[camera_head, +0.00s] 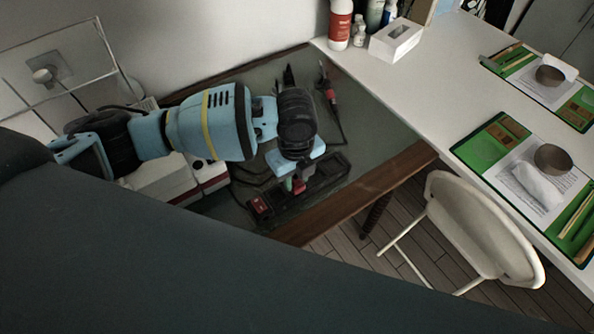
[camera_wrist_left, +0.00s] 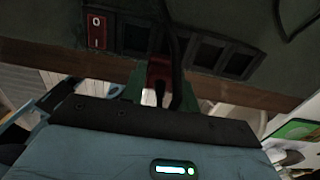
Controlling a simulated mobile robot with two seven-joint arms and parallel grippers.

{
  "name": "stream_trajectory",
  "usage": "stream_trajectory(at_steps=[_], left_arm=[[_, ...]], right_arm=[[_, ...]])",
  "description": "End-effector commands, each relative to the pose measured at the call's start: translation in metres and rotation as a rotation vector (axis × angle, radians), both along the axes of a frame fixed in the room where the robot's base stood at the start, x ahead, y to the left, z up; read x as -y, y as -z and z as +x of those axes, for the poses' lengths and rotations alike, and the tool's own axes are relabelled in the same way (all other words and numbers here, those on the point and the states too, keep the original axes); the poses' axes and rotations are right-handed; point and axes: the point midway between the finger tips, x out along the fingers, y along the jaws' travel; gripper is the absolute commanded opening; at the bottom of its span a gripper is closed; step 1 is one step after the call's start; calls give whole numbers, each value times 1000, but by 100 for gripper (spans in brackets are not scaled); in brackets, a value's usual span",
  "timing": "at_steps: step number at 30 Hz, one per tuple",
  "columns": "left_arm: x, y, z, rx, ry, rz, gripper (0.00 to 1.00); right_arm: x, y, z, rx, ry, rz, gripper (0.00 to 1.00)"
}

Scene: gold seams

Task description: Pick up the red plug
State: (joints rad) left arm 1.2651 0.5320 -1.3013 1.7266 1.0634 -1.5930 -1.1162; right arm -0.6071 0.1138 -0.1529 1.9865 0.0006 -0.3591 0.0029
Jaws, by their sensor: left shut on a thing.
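The red plug (camera_head: 298,186) shows just below my left gripper (camera_head: 294,182), over the black power strip (camera_head: 325,180). In the left wrist view the red plug (camera_wrist_left: 158,70) is between the green fingertips of my left gripper (camera_wrist_left: 160,88), which is shut on it. A black cable runs past the plug there. The power strip (camera_wrist_left: 192,32) has a red rocker switch (camera_wrist_left: 97,30) at its left end and several dark square sockets. I cannot tell whether the plug is clear of its socket. My right gripper is not in view.
A red-handled tool (camera_head: 329,90) with a cable lies at the back of the dark green work surface (camera_head: 375,135). A wooden edge (camera_head: 365,190) borders it. A white table (camera_head: 440,80) with green mats, bowls and a tissue box (camera_head: 397,42) stands right. A white chair (camera_head: 475,225) is in front.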

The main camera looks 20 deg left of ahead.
Motion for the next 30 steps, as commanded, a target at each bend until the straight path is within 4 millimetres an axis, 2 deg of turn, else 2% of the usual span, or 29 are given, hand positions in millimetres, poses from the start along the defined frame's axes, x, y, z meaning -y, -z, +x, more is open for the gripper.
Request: stream_trajectory(at_steps=[1,9,15,21,30], left_arm=[[2,-4,-13,2,4,-2,0],[14,-10,-81,3,3,-2,0],[21,-13,-115,2,1,-2,0],[23,-14,-131,3,-1,-1,0],[24,-15,-133,4,-2,0,0]], right_arm=[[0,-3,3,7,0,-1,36],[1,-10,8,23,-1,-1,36],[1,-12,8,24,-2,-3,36],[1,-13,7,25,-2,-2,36],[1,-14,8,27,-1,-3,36]])
